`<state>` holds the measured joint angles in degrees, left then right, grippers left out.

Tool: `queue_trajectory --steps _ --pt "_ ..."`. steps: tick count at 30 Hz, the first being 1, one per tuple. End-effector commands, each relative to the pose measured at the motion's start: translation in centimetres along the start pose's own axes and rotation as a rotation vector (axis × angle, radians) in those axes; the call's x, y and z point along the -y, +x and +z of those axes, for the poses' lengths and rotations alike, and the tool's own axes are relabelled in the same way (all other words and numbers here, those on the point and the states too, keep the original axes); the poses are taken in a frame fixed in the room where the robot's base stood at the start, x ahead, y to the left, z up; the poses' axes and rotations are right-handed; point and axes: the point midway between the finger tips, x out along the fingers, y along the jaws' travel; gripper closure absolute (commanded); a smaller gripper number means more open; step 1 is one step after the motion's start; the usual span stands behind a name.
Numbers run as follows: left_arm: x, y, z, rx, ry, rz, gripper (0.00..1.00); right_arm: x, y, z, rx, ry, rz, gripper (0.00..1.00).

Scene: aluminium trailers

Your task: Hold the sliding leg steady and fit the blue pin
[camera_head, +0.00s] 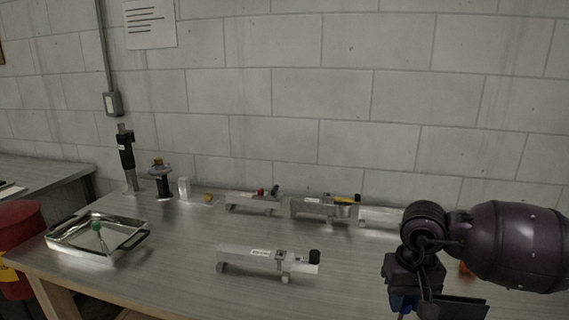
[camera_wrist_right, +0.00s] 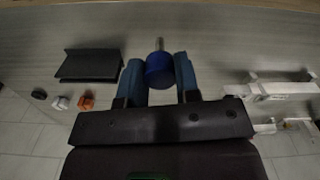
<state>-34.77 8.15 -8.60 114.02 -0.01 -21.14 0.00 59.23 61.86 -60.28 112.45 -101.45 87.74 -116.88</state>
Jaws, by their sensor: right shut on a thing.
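The blue pin (camera_wrist_right: 158,70) has a round blue head and a short metal shank. In the right wrist view it sits between the fingers of my right gripper (camera_wrist_right: 159,80), which is shut on it. In the head view my right gripper (camera_head: 402,300) is at the lower right, with only a bit of blue showing below it. An aluminium trailer (camera_head: 238,256) with a black knob stands at the front middle of the table, left of my right gripper. Its sliding leg cannot be told apart clearly. My left gripper is not in view.
More aluminium trailers (camera_head: 262,203) stand in a row at the back. A metal tray (camera_head: 70,243) with a green-topped item is at the left. A black plate (camera_wrist_right: 90,66) lies near my right gripper. Bare table lies between the tray and the front trailer.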

Motion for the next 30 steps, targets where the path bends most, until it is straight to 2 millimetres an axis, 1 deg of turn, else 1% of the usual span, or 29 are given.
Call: queue_trajectory --steps 1,4,6,8,13,20,23,26,30 --pt "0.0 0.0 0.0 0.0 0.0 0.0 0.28 0.8 1.1 1.2 0.005 -0.024 -0.002 0.93" --pt "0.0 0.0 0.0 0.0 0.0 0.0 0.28 1.8 2.6 2.8 0.004 -0.047 -0.002 0.93" --pt "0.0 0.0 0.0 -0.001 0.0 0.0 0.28 1.8 3.4 3.3 0.002 -0.045 0.0 0.93" --pt "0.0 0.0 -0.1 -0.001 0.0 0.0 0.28 1.9 3.8 3.6 0.001 -0.043 0.001 0.93" --pt "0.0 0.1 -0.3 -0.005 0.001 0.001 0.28 1.7 4.1 3.7 -0.001 -0.039 0.002 0.93" --pt "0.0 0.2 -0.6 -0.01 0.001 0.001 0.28 1.7 4.0 3.7 -0.001 -0.038 0.001 0.93" --pt "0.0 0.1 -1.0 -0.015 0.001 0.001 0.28 1.7 3.5 3.7 -0.005 -0.038 0.001 0.93" --pt "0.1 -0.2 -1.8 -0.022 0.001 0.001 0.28 1.7 2.5 3.6 -0.013 -0.037 0.001 0.93" --pt "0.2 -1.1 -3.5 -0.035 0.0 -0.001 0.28 1.7 0.2 3.6 -0.03 -0.038 0.001 0.93"
